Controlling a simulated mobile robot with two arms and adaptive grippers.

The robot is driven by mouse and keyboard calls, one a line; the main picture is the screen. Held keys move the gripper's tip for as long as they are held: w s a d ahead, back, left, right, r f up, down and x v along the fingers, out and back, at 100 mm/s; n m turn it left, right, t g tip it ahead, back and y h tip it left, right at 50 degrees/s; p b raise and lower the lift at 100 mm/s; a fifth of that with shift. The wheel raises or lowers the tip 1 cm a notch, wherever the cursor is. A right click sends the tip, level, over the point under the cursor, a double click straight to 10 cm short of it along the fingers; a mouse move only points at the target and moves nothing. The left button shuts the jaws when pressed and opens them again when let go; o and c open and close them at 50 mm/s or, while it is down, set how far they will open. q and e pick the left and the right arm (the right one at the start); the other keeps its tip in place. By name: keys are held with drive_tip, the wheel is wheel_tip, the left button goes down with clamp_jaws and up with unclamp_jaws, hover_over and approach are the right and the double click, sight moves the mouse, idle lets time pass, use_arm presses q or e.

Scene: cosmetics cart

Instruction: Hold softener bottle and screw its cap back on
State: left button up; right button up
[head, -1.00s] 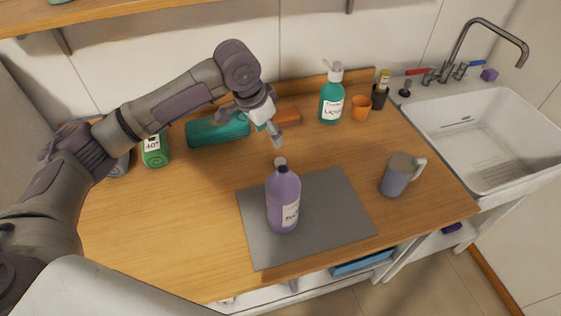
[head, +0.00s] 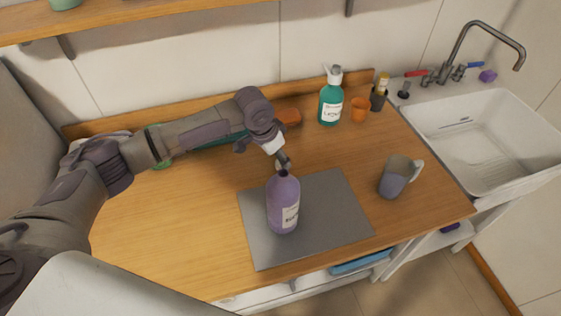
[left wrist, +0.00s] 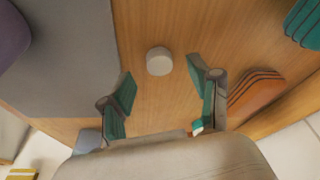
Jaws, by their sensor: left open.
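The purple softener bottle (head: 283,205) stands upright on the grey mat with its label facing right. Its edge also shows at the upper left of the left wrist view (left wrist: 10,35). A small whitish round cap (left wrist: 159,61) lies on the wood beside the mat, just behind the bottle; in the head view my gripper hides it. My left gripper (head: 284,162) points down above the wood behind the bottle neck. Its green-padded fingers are open and empty, one on each side of the cap in the left wrist view, apart from it. My right gripper is out of view.
The grey mat (head: 335,225) has free room right of the bottle. A grey mug (head: 394,178) stands to the right. A teal pump bottle (head: 330,103) and orange cup (head: 359,110) stand farther back.

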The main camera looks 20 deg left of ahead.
use_arm(q)
drive_tip(key=shift+x, duration=1.35)
drive_tip(key=c, duration=0.9)
